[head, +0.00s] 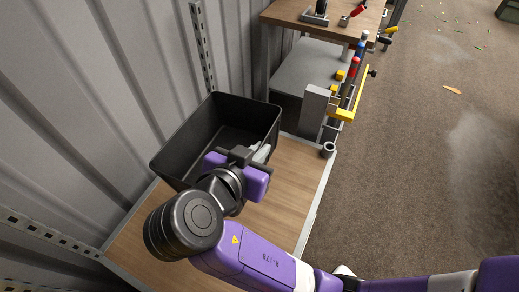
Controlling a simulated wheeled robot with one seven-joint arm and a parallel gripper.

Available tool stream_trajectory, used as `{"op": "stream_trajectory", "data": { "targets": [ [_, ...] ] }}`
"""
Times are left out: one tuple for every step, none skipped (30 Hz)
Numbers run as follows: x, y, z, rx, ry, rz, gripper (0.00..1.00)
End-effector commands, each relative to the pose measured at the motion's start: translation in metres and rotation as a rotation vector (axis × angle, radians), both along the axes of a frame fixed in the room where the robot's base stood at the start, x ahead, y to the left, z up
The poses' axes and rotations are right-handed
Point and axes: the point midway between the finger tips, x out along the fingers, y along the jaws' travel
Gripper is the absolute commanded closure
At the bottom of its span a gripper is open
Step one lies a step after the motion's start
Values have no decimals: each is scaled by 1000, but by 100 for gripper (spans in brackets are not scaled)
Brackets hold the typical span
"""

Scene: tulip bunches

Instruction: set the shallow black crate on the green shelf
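A black open-topped crate (178,144) stands on a wooden-topped surface (290,190) in the left half of the head view, close to the corrugated metal wall. It looks empty where I can see inside. My gripper (261,153) is at the crate's near right side, with its pale fingers by the rim. The purple wrist hides part of that side. I cannot tell whether the fingers touch the rim or how far they are apart. No green shelf can be made out.
A workbench (285,12) with tools on it stands at the back, with a grey lower shelf (305,70). A rack with yellow and red parts (345,107) stands right of the crate. The brown floor (430,160) at right is mostly clear, with scattered small bits far off.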

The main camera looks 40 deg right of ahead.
Motion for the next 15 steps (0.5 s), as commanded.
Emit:
{"op": "stream_trajectory", "data": {
  "targets": [
    [0, 0, 3, 0, -2, 0, 100],
    [0, 0, 2, 0, -2, 0, 100],
    [0, 0, 2, 0, -2, 0, 100],
    [0, 0, 2, 0, -2, 0, 100],
    [0, 0, 1, 0, -2, 0, 100],
    [0, 0, 1, 0, -2, 0, 100],
    [0, 0, 1, 0, -2, 0, 100],
    [0, 0, 1, 0, -2, 0, 100],
    [-1, 0, 1, 0, -2, 0, 100],
    [-1, -1, 1, 0, -2, -1, 100],
    [-3, -1, 1, 0, -2, -1, 100],
    [-5, -2, 1, -1, -1, 0, 100],
    [-7, -3, 1, -1, -1, 0, 100],
    [-9, -4, 1, 0, -2, -1, 100],
    [-13, -5, 1, 0, -2, -1, 100]
  ]
}}
